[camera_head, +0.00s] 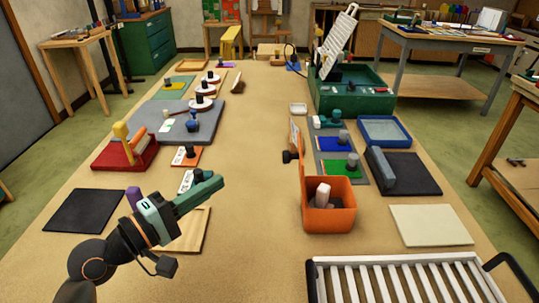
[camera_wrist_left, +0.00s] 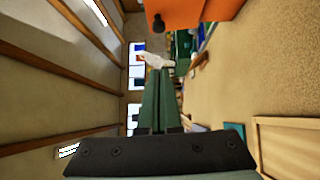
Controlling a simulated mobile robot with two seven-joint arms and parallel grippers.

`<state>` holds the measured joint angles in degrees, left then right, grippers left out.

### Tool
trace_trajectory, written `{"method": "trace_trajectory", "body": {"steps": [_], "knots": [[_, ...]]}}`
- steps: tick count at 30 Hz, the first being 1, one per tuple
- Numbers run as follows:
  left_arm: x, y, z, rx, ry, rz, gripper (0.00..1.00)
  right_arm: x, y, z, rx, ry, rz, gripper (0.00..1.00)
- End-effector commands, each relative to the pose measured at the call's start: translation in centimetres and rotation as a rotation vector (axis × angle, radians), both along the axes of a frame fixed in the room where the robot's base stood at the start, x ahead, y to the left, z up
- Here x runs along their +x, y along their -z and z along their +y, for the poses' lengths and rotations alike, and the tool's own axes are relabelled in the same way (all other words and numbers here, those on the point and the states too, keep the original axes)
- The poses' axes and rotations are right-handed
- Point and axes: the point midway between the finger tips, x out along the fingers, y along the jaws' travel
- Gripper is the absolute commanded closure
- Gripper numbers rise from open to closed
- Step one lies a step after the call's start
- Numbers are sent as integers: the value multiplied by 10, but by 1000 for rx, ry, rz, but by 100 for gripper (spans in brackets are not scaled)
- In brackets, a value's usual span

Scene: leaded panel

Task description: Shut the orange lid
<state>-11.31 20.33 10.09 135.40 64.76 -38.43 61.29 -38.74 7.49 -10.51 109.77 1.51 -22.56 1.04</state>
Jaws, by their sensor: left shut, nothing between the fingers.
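An orange box (camera_head: 329,218) stands right of the table's middle, with a pale block (camera_head: 322,194) and a dark grey thing inside. Its orange lid (camera_head: 301,152) stands open, about upright, at the box's left side, seen nearly edge-on. A black knob (camera_head: 289,156) sticks out from the lid to the left. My left gripper (camera_head: 219,180) is shut and empty, left of the lid and apart from it. In the left wrist view the green fingers (camera_wrist_left: 161,80) lie together, with the orange lid (camera_wrist_left: 218,9) and black knob (camera_wrist_left: 158,23) at the top edge. My right gripper is not in view.
A white slatted rack (camera_head: 400,280) stands at the front right. A green toolbox (camera_head: 350,95) with a raised lid stands farther back. A red tray (camera_head: 125,153) and dark mat (camera_head: 84,210) lie at left. The table strip between gripper and box is clear.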

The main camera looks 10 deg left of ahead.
Motion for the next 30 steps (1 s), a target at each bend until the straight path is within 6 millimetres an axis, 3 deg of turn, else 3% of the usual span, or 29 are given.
{"method": "trace_trajectory", "body": {"steps": [14, 21, 30], "knots": [[79, -6, -51, -3, 4, -1, 100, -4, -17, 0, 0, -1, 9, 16], [84, -6, -81, -2, 2, 2, 100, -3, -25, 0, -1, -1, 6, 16], [85, -5, -87, 1, 1, 1, 100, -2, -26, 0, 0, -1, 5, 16]]}}
